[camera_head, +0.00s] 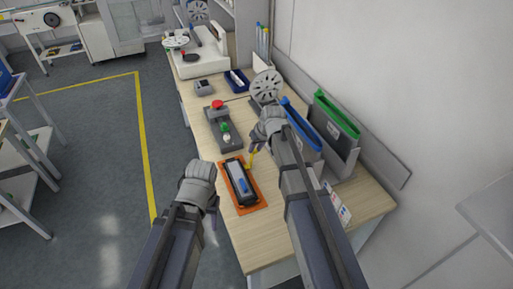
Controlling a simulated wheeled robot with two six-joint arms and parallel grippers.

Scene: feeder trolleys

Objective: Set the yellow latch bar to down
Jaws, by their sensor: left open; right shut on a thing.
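The yellow latch bar (250,162) is a small yellow piece standing up at the far right corner of a dark device (239,181) on an orange mat (262,200). My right gripper (254,148) is shut on the upper part of the latch bar, and its fingers hide some of it. My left gripper (212,205) is open and empty, left of the mat near the table's left edge.
A grey box with a red button (217,104) and a green knob stands behind the device. Blue (301,125) and green (336,116) bins stand to the right by the wall. A grey reel (266,86) is farther back. Bare wood (270,236) lies in front of the mat.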

